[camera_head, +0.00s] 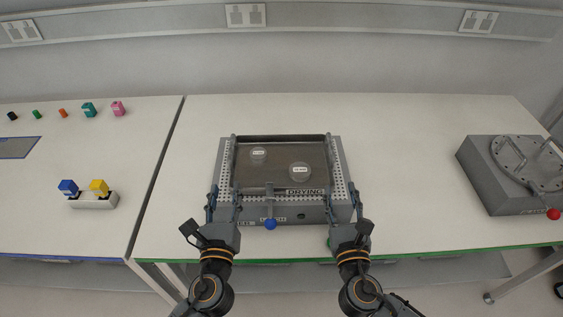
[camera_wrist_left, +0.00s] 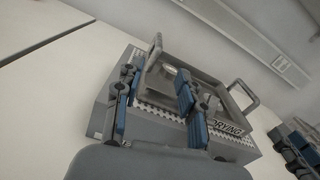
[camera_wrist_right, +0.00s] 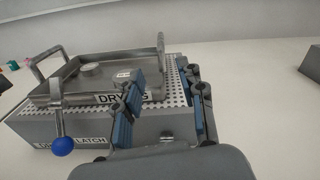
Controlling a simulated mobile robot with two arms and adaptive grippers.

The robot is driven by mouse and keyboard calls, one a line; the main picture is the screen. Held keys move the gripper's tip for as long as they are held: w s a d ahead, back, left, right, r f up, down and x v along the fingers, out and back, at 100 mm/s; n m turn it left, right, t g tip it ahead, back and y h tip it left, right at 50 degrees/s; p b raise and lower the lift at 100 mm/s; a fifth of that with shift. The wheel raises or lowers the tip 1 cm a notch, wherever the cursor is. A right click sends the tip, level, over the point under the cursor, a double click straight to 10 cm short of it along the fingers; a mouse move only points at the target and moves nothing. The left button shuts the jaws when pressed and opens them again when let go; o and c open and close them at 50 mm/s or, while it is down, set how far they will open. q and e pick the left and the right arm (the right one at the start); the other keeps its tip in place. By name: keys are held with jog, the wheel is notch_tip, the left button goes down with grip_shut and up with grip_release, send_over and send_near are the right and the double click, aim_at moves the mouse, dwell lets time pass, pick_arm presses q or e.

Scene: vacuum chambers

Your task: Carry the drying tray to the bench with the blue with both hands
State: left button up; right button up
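The drying tray (camera_head: 275,165) is a shallow grey metal tray with bar handles at its left and right sides. It sits on a grey perforated station (camera_head: 290,212) labelled DRYING. Two round labelled dishes lie in it, a left dish (camera_head: 258,154) and a right dish (camera_head: 300,171). My left gripper (camera_head: 224,192) is open at the station's front left, its blue-padded fingers apart and short of the left handle (camera_wrist_left: 152,52). My right gripper (camera_head: 342,192) is open at the front right, its fingers apart and short of the right handle (camera_wrist_right: 161,50). Neither holds anything.
A latch lever with a blue knob (camera_head: 270,224) stands at the station's front. The left bench (camera_head: 60,230) carries small coloured items and a white holder (camera_head: 94,201) with blue and yellow pieces. A grey round-topped device (camera_head: 490,175) stands far right. Bench space beside the station is clear.

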aim_at(230, 149)
pick_arm(q)
jog(key=shift+a, duration=0.1)
